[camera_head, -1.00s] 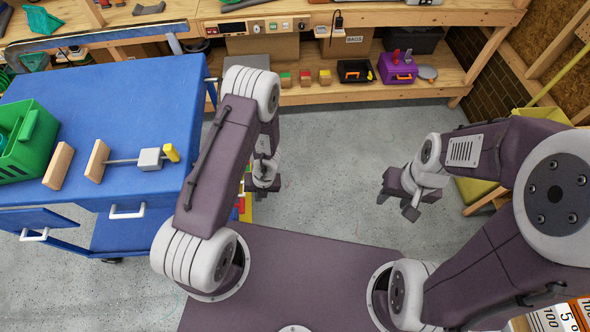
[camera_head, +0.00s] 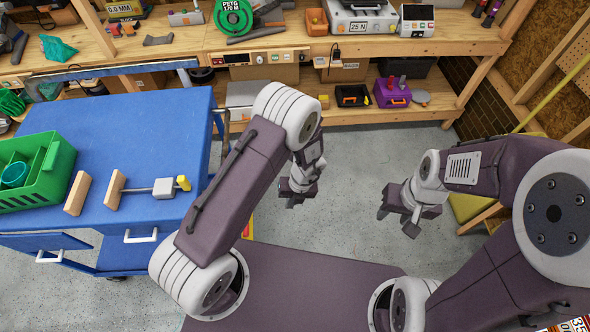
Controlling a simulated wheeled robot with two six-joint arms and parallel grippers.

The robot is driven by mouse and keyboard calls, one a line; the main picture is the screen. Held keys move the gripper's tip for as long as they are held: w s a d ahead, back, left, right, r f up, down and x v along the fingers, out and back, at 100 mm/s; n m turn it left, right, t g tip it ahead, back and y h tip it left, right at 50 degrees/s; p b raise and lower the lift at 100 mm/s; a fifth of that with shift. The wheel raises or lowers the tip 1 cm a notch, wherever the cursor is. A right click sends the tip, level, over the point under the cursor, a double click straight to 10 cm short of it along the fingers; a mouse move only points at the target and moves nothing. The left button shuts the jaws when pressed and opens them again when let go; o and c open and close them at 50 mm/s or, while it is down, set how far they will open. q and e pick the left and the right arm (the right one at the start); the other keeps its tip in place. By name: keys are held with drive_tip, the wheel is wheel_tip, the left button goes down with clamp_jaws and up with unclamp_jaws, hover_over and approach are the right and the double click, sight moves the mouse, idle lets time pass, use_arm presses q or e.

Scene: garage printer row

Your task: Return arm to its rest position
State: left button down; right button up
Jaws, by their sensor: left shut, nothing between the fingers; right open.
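My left arm rises from the left of my base, and its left gripper (camera_head: 293,201) hangs over the grey floor right of the blue cart. It is shut and holds nothing. My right gripper (camera_head: 395,222) hangs over the floor on the right side, apart from the left one. It is open and empty. Neither gripper touches anything. My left upper arm hides part of the floor and of the cart's right front edge.
The blue cart (camera_head: 130,135) stands at left, bearing a green basket (camera_head: 45,185), two wooden blocks and a rod with a grey block (camera_head: 164,188). A workbench (camera_head: 270,45) runs along the back, with a purple toolbox (camera_head: 392,97) on its lower shelf. The middle floor is clear.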

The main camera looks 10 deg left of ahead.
use_arm(q)
drive_tip(key=w+a+r+m+t+h, duration=0.1)
drive_tip(key=w+a+r+m+t, duration=0.4)
drive_tip(key=r, duration=0.6)
drive_tip(key=w+a+r+m+t, duration=0.2)
drive_tip(key=w+a+r+m, duration=0.25)
drive_tip(key=w+r, duration=0.4)
drive_tip(key=s+d+m+g+h+b, duration=0.1)
drive_tip(key=s+m+g, duration=0.4)
drive_tip(key=s+m, duration=1.6)
drive_tip(key=m, duration=0.8)
drive_tip(key=shift+s+f+h, duration=0.25)
drive_tip(key=shift+f+h, duration=0.05)
